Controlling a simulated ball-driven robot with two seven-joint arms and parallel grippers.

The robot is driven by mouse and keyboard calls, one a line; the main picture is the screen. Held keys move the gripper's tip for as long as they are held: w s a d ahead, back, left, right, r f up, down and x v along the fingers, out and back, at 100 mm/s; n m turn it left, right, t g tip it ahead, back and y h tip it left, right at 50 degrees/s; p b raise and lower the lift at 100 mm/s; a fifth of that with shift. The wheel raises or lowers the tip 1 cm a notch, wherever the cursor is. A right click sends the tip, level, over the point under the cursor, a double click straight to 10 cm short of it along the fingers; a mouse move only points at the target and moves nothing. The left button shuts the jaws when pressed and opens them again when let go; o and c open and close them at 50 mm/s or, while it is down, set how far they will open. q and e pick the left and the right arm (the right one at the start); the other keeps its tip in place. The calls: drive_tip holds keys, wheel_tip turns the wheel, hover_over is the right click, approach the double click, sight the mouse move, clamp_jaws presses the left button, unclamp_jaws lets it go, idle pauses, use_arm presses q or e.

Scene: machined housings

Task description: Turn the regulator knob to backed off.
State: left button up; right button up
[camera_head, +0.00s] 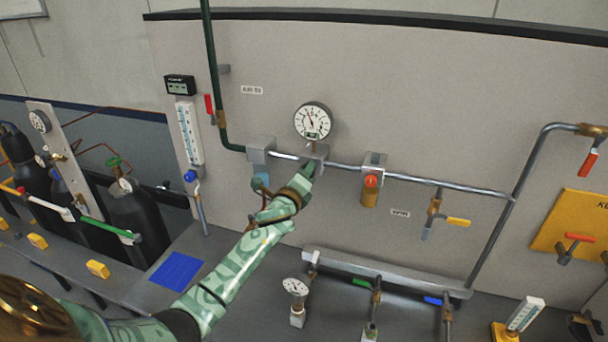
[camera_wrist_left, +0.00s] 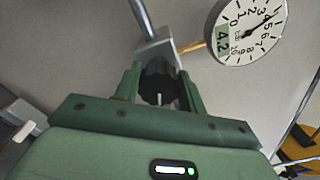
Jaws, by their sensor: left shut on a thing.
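The regulator knob (camera_wrist_left: 159,88) is a dark ribbed knob with a pale mark, under the grey regulator block in the left wrist view. My left gripper (camera_wrist_left: 158,92) is shut on it, with one green finger on each side. In the head view my left gripper (camera_head: 309,171) reaches up to the pipe below the round pressure gauge (camera_head: 313,121) and hides the knob. The gauge also shows in the left wrist view (camera_wrist_left: 245,30), with a black needle and a small greenish display that seems to read 4.2. My right gripper is not in view.
A silver pipe (camera_head: 440,182) runs along the panel, with a brass filter with a red top (camera_head: 370,188) right of my gripper. A yellow-handled valve (camera_head: 457,222) is further right. A grey manifold (camera_head: 388,275) and a small gauge (camera_head: 296,287) stand on the bench below.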

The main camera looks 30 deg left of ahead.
use_arm(q)
drive_tip(key=n, duration=0.6)
drive_tip(key=shift+f+p, duration=0.1)
drive_tip(key=shift+p, duration=0.2)
drive_tip(key=n+p, duration=0.1)
drive_tip(key=n, duration=0.5)
drive_tip(key=shift+f+n, duration=0.1)
drive_tip(key=shift+n, duration=0.3)
drive_tip(key=n+p, duration=0.2)
drive_tip(key=n, duration=0.3)
drive_tip(key=shift+d, duration=0.1)
drive_tip(key=shift+f+n+p, duration=0.2)
drive_tip(key=shift+n+p, duration=0.65)
drive_tip(key=shift+n, duration=1.15)
drive_tip(key=o, duration=1)
drive_tip(key=shift+c, duration=0.2)
drive_tip(key=b+v, duration=0.1)
drive_tip(key=v, duration=1.5)
drive_tip(key=shift+s, duration=0.2)
drive_tip(key=shift+f, duration=0.1)
